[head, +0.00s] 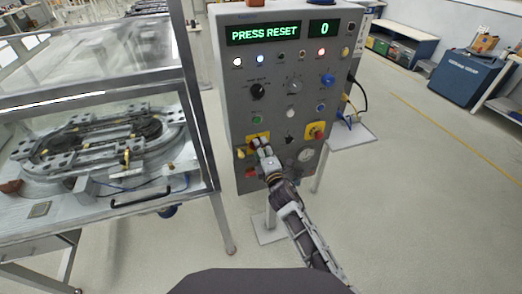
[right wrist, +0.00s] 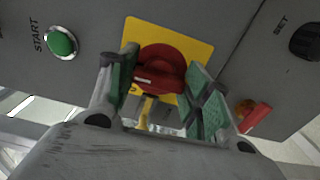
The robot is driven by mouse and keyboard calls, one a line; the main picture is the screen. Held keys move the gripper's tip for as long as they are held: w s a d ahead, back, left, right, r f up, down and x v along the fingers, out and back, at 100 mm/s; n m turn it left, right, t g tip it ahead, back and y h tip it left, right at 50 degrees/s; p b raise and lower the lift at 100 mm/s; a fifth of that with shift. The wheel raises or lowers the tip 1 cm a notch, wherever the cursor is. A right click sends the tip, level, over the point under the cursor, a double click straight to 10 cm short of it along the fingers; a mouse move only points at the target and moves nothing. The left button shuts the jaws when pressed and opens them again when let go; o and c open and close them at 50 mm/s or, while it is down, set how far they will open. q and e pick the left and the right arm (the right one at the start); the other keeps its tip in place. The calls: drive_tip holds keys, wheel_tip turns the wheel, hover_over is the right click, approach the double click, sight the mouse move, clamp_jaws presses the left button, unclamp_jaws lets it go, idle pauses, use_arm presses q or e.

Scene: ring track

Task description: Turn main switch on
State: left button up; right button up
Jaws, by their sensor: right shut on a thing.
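The main switch is a red rotary knob (right wrist: 160,66) on a square yellow plate (right wrist: 198,47), mounted on the grey control panel (head: 240,103). In the head view its yellow plate (head: 250,137) is partly covered by my gripper. My right gripper (head: 262,147) reaches up to the panel from below. In the right wrist view its two green-padded fingers stand on either side of the red knob and are closed on it. The knob's grip bar lies roughly across the picture between the fingers. My left gripper is not in view.
The panel displays read "PRESS RESET" (head: 264,33) and "0" (head: 324,28). A green START button (right wrist: 61,42) is beside the switch. A red button on a yellow plate (head: 316,131) is to its right. The glass-walled ring track cell (head: 110,140) stands left.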

drive_tip(key=shift+m, duration=0.3)
drive_tip(key=o, duration=1)
drive_tip(key=shift+v, duration=6)
